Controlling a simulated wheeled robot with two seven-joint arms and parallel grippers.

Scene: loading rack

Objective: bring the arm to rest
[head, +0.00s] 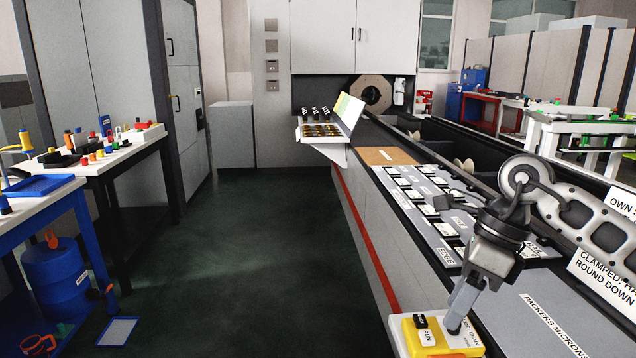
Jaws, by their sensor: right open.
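My right gripper (458,318) hangs at the lower right, at the end of my arm that comes in from the right edge. It points down, with its fingertips just over or at a yellow switch box (412,341) with black and white switches, one labelled RUN. I see it nearly side-on, and nothing shows held in it; it is open. I cannot tell whether a fingertip touches the box. My left gripper is not in view.
A long machine bench with a labelled panel (432,205) runs along the right, under my arm. A cluttered white table (105,157) and a blue barrel (57,283) stand at the left. The dark green floor (245,265) between them is mostly clear.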

